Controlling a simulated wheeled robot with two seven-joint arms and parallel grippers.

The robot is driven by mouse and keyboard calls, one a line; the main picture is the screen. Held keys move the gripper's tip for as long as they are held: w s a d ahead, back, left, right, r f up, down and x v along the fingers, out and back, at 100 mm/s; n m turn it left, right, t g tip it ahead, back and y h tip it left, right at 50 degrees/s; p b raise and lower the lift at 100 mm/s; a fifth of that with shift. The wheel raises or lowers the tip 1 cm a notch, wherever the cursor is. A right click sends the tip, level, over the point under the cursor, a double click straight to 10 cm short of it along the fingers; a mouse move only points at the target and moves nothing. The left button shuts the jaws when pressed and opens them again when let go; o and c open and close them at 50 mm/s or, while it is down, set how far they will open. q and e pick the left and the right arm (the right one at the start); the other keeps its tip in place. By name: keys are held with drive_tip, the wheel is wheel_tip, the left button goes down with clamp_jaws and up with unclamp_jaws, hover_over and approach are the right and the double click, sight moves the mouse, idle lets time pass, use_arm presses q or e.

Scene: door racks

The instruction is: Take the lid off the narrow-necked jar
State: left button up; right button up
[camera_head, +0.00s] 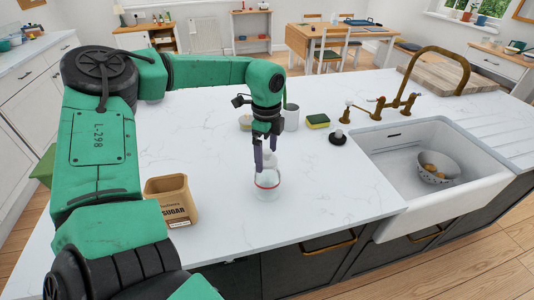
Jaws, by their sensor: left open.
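The narrow-necked jar (267,187) is clear glass with a red ring around it and stands upright on the white counter. My left gripper (265,163) points down over the jar's top, its dark fingers open and at about the height of the neck. The fingers partly cover the jar's top, and the lid cannot be made out clearly. I cannot tell whether the fingers touch it. My right gripper is not in view.
Behind are a grey-white cup (291,118), a sponge (318,121) and a dark round-based object (338,137). The sink (412,155) holds a bowl (437,168). The counter (330,190) right of the jar is clear.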

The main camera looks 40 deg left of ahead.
use_arm(q)
drive_tip(key=c, duration=1.3)
